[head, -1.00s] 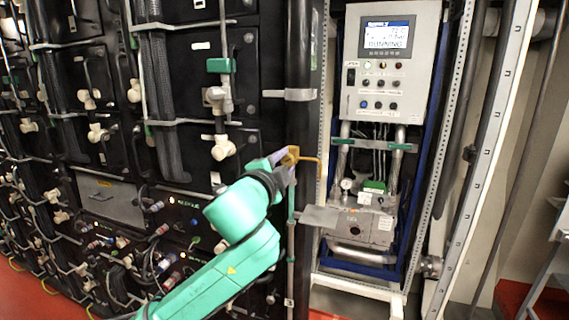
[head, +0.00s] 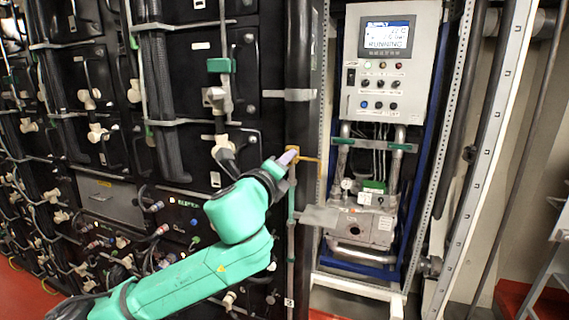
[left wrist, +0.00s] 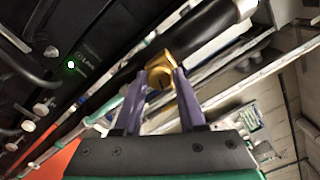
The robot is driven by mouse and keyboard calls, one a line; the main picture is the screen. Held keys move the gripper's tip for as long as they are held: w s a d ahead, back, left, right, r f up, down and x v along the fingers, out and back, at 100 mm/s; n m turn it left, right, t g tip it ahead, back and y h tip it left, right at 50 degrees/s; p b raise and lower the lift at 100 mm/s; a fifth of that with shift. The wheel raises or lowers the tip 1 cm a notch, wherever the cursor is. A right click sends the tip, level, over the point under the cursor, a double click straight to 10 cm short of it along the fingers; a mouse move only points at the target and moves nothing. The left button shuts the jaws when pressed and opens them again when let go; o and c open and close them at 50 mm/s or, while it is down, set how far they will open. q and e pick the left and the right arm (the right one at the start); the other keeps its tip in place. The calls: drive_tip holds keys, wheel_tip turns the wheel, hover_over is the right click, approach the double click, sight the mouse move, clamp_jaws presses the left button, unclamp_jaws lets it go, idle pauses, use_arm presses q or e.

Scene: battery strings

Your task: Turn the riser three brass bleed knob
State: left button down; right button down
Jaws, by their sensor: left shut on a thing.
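The brass bleed knob (head: 294,150) sits on the dark vertical riser pipe (head: 304,80) at mid-height, with a thin brass-coloured tube (head: 311,160) sticking out to its right. My left gripper (head: 287,157) is at the knob, its purple fingers reaching up from the lower left. In the left wrist view the gripper (left wrist: 160,84) has one finger on each side of the brass knob (left wrist: 161,68), shut on it. The fingers partly hide the knob in the head view. I cannot read a riser label. My right gripper is in neither view.
Black battery racks (head: 200,90) with hoses and connectors fill the left. A grey control panel (head: 388,65) with a lit screen stands to the right, above a metal pump unit (head: 362,228). A flat grey plate (head: 319,215) juts out just below the knob.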

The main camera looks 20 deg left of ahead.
use_arm(q)
drive_tip(key=m, duration=1.3)
drive_tip(key=shift+f, duration=0.2)
drive_tip(key=shift+m, duration=0.4)
drive_tip(key=c, duration=0.5)
unclamp_jaws()
drive_tip(key=shift+r, duration=0.1)
